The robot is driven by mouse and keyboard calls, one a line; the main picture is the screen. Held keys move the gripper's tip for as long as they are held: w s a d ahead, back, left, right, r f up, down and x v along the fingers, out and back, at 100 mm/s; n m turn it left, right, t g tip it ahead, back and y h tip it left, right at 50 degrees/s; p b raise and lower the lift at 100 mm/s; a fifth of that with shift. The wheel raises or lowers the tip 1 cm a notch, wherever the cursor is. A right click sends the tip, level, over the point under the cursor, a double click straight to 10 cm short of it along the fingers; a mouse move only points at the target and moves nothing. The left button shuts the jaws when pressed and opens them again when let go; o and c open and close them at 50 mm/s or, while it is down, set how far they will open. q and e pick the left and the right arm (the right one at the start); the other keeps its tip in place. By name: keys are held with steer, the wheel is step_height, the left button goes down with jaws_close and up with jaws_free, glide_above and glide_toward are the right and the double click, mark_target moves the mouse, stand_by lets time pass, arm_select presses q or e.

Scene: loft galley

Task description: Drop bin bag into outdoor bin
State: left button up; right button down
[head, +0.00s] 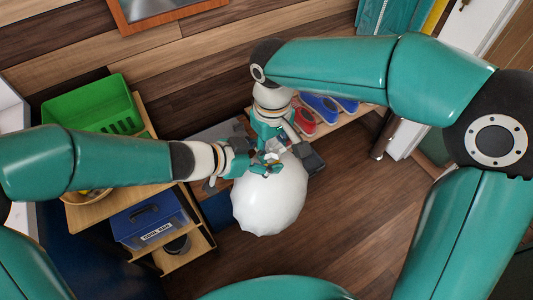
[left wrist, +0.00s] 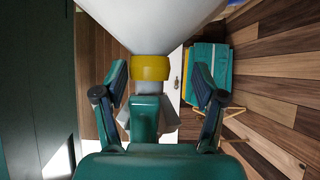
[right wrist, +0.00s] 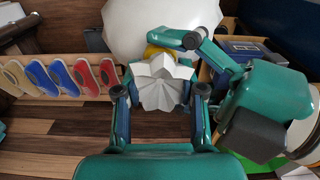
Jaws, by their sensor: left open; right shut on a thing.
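The white bin bag (head: 268,205) hangs in the middle of the head view, its body below both hands. It fills the top of the left wrist view (left wrist: 150,18) and of the right wrist view (right wrist: 160,28). My right gripper (head: 276,150) is shut on the bag's gathered white top (right wrist: 160,85), just by a yellow band (right wrist: 153,52). My left gripper (head: 256,164) is open, close beside the bag's neck and my right gripper. The yellow band (left wrist: 150,67) shows ahead of its spread fingers. I cannot make out an outdoor bin in any view.
A wooden shelf unit at left holds a green crate (head: 92,108) and a blue box (head: 150,222). A low rack with red and blue shoes (head: 320,108) stands along the back wall. A white door (head: 472,35) is at upper right. Wooden floor (head: 350,205) is clear right of the bag.

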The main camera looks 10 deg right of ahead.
arm_select(q)
steer(key=shift+d+f, duration=0.2)
steer(key=shift+w, duration=0.1)
steer(key=c, duration=0.9)
steer(key=shift+w+a, duration=0.1)
steer(key=shift+w, duration=0.05)
jaws_close()
arm_select(e)
steer(key=shift+s, duration=0.1)
arm_select(q)
steer(key=shift+r, duration=0.15)
arm_select(e)
steer(key=c, duration=0.6)
jaws_free()
